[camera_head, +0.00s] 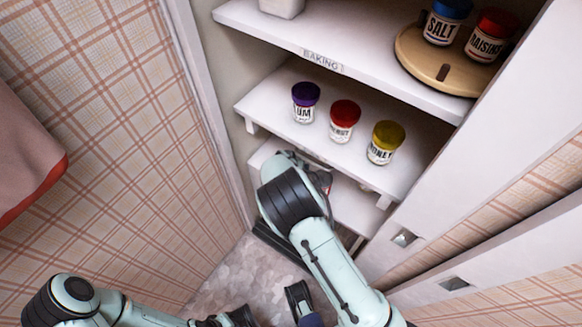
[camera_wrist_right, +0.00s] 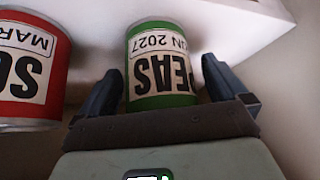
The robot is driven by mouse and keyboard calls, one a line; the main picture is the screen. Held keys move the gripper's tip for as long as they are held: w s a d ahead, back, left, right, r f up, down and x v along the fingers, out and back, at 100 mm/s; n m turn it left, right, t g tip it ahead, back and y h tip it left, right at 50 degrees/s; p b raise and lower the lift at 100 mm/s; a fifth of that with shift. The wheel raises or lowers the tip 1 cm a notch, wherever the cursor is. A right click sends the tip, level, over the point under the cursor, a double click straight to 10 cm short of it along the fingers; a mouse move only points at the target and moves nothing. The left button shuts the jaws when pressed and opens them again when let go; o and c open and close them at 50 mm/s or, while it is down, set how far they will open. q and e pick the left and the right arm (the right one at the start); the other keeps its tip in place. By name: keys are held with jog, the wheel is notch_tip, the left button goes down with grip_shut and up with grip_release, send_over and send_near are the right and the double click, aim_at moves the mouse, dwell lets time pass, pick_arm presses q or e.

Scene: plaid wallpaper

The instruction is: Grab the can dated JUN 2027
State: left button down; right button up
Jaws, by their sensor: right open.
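A green can (camera_wrist_right: 160,87) labelled PEAS stands on a white shelf in the right wrist view, upside down in the picture. Its date reads "UN 2027", with the first letter cut off at the can's edge. My right gripper (camera_wrist_right: 161,70) is open, with one finger on each side of the green can, not closed on it. A red can (camera_wrist_right: 30,75), its label starting "SO" and its date starting "MAR", stands to the left. In the head view my right arm reaches into the low shelf and hides most of it. My left gripper (camera_head: 238,317) is low at the bottom edge, its fingers unclear.
Above the low shelf, a shelf (camera_head: 262,109) holds purple (camera_head: 305,103), red (camera_head: 344,121) and yellow-lidded (camera_head: 385,143) jars. A higher shelf holds a round wooden turntable (camera_head: 412,66) with salt and raisins jars. A cabinet wall flanks the right side.

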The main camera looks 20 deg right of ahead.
jog(key=c, duration=1.3)
jog(key=shift+r, duration=0.15)
